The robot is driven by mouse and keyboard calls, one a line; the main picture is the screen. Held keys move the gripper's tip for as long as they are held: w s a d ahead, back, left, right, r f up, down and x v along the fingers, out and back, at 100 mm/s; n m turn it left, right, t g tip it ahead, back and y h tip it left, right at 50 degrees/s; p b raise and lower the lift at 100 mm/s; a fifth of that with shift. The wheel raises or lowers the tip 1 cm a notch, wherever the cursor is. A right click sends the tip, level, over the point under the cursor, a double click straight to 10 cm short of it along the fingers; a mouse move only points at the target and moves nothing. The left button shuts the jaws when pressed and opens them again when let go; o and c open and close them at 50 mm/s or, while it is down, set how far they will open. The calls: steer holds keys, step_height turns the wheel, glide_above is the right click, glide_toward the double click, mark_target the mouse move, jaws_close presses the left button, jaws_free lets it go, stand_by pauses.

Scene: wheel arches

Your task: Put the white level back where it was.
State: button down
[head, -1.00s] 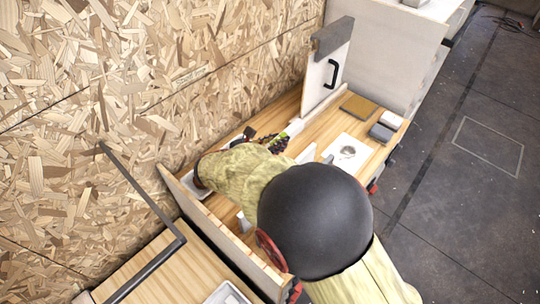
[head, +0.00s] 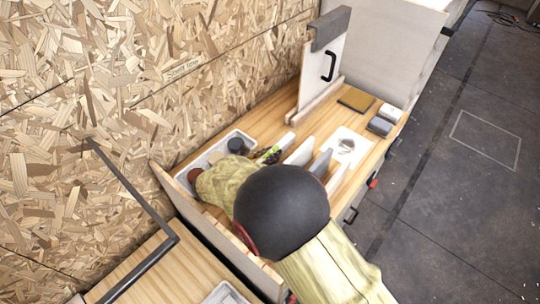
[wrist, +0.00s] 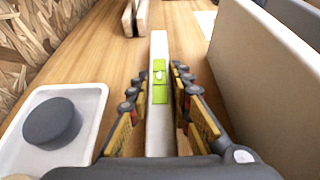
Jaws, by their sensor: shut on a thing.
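The white level (wrist: 159,60) is a long pale bar with bright green windows. It lies lengthwise between the fingers of my gripper (wrist: 160,92) in the wrist view. The gripper is shut on it, and the level points away toward the far end of the wooden bench. In the head view my gripper (head: 268,156) is low over the bench, and my arm hides most of the level. I cannot tell whether the level touches the bench top.
A white tray (wrist: 92,100) with a dark round puck (wrist: 52,122) is left of the gripper. A tall pale panel (wrist: 265,75) stands close on the right. An upright board with a black handle (head: 325,68) stands farther along the bench. A chipboard wall (head: 120,60) borders the left.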

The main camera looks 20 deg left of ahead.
steer(key=shift+r, duration=0.1)
steer(key=c, duration=1.6)
jaws_free()
steer(key=shift+s+a+r, duration=0.1)
steer(key=shift+s, duration=0.1)
steer(key=shift+p+v, duration=0.95)
steer(key=shift+v, duration=2.6)
